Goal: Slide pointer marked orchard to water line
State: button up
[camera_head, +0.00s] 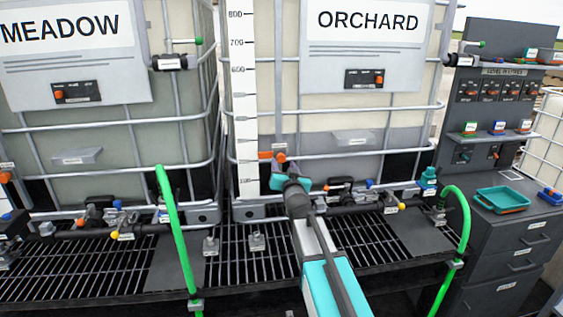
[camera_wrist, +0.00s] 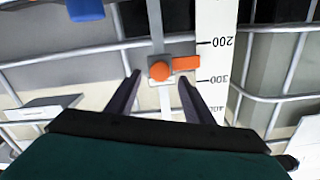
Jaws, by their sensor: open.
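The pointer (camera_head: 265,155) for ORCHARD is an orange tab beside an orange-red knob (camera_head: 281,157) on a vertical rod. The pointer also shows in the wrist view (camera_wrist: 186,63), which is upside down, between the 200 and 300 marks of the white scale (camera_wrist: 212,60). My gripper (camera_wrist: 159,78) is open, its dark fingers one on each side of the knob (camera_wrist: 160,71) in the picture; contact cannot be told. In the head view my gripper (camera_head: 290,184) is just below the knob. The grey-to-cream water line (camera_head: 330,130) lies above the pointer.
The ORCHARD tank (camera_head: 370,92) stands behind metal cage bars. The MEADOW tank (camera_head: 90,125) is at left. Valves and pipes run along the grating (camera_head: 250,275) below. Green hoses (camera_head: 177,230) rise in front. A dark cabinet (camera_head: 510,235) with a teal tray (camera_head: 502,200) is at right.

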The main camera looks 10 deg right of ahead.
aim_at(281, 159)
jog(key=shift+w, duration=2.05)
grip_shut()
